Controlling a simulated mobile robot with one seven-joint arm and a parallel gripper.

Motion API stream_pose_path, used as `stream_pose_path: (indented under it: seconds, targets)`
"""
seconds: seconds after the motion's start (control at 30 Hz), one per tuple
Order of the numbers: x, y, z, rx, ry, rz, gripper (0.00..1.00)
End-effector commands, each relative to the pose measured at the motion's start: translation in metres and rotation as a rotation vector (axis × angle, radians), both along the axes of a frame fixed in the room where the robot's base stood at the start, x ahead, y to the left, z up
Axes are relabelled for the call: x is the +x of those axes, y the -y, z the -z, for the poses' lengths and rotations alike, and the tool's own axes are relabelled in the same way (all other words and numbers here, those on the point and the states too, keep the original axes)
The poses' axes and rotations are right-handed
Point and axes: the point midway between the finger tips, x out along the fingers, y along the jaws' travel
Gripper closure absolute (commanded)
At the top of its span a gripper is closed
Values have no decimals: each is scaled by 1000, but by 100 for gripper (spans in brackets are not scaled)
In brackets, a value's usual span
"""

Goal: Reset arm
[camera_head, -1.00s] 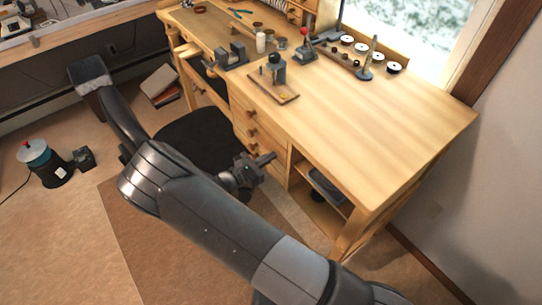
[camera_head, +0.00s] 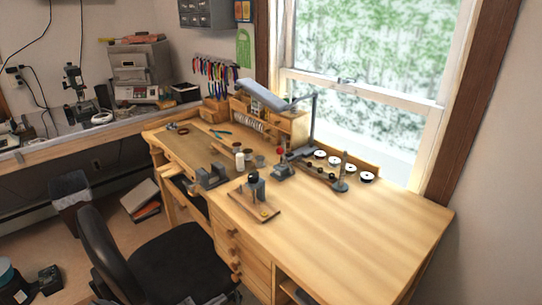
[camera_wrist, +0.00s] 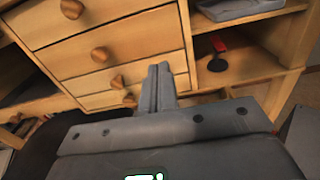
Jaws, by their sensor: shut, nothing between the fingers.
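My gripper (camera_wrist: 158,88) shows in the wrist view with its two grey fingers together and nothing between them. It points towards the wooden drawer fronts (camera_wrist: 115,50) of the workbench, and I cannot tell the exact gap. In the head view my arm is almost wholly out of the picture.
The workbench (camera_head: 330,225) has a clear right half; small tools and a wooden board (camera_head: 252,205) stand on its left half. A black chair (camera_head: 180,260) is in front of the drawers. An open shelf (camera_wrist: 240,65) holds a red and black item (camera_wrist: 217,55).

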Motion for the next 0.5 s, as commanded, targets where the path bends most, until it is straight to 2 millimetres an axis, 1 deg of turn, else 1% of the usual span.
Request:
stream_pose_path:
  seconds: [0.17, 0.37, 0.5]
  targets:
    - [12, 13, -26, 125, -23, 77, 100]
    - [26, 37, -74, 349, -44, 200, 100]
    - [34, 56, -109, 506, -39, 276, 100]
